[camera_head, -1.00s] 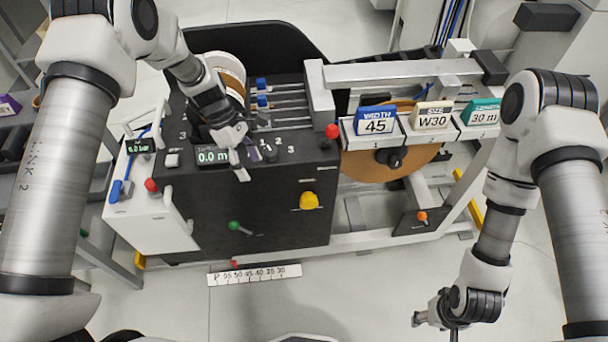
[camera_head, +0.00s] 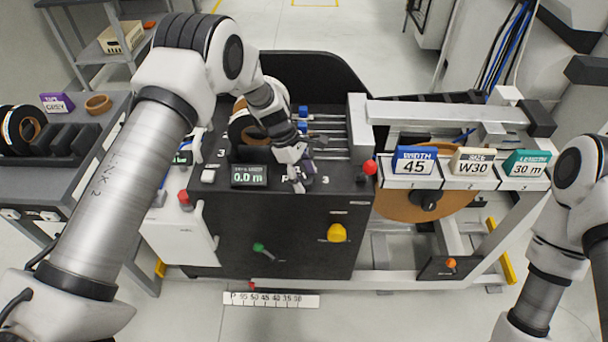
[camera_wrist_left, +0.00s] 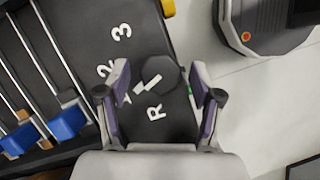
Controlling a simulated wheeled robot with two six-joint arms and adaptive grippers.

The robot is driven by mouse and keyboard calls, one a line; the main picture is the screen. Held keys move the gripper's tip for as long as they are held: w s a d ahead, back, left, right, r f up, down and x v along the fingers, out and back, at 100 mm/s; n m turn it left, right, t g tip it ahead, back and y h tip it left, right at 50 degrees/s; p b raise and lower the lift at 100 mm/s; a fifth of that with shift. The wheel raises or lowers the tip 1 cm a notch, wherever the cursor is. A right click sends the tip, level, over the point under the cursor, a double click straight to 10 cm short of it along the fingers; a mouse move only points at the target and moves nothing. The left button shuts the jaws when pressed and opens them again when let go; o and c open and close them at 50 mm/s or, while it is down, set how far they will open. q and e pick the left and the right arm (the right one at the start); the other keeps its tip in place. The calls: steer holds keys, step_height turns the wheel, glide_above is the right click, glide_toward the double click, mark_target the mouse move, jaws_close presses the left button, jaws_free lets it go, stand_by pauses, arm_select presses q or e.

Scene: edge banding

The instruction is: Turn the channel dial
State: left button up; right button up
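The channel dial (camera_wrist_left: 162,76) is a dark round knob with a white pointer bar on the black machine top. In the left wrist view the marks R, 1, 2 and 3 stand around it. The bar slants to the lower left, roughly towards the 1. My left gripper (camera_wrist_left: 160,105) is open, with one finger on each side of the dial; I cannot tell whether they touch it. In the head view the left gripper (camera_head: 300,178) hides most of the dial. My right gripper is outside the view.
A display (camera_head: 249,176) reading 0.0 m is left of the gripper. A red knob (camera_head: 369,167) stands to the right, and a yellow knob (camera_head: 337,233) and green lever (camera_head: 262,249) are on the front face. Width, size and length cards (camera_head: 414,161) stand further right.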

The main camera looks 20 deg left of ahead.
arm_select(q)
steer(key=c, duration=0.9)
steer(key=shift+m, duration=0.5)
steer(key=m+g+b, duration=0.1)
steer(key=m, duration=0.1)
steer(key=m+b, duration=0.1)
steer(key=shift+f+m+g+y, duration=0.15)
steer(key=shift+m+g+y, duration=0.25)
steer(key=m, duration=0.2)
steer(key=m+g+y+b, duration=0.1)
steer(key=m, duration=0.1)
steer(key=shift+w+d+m+b, duration=0.15)
steer(key=shift+m+b, duration=0.15)
steer(key=m, duration=0.2)
steer(key=m+g+y+b, duration=0.1)
steer(key=m, duration=0.1)
steer(key=shift+y, duration=0.3)
steer(key=m, duration=0.2)
steer(key=m+y, duration=0.1)
steer(key=m, duration=0.1)
steer(key=shift+d+m+y, duration=0.15)
steer(key=shift+m+y, duration=0.15)
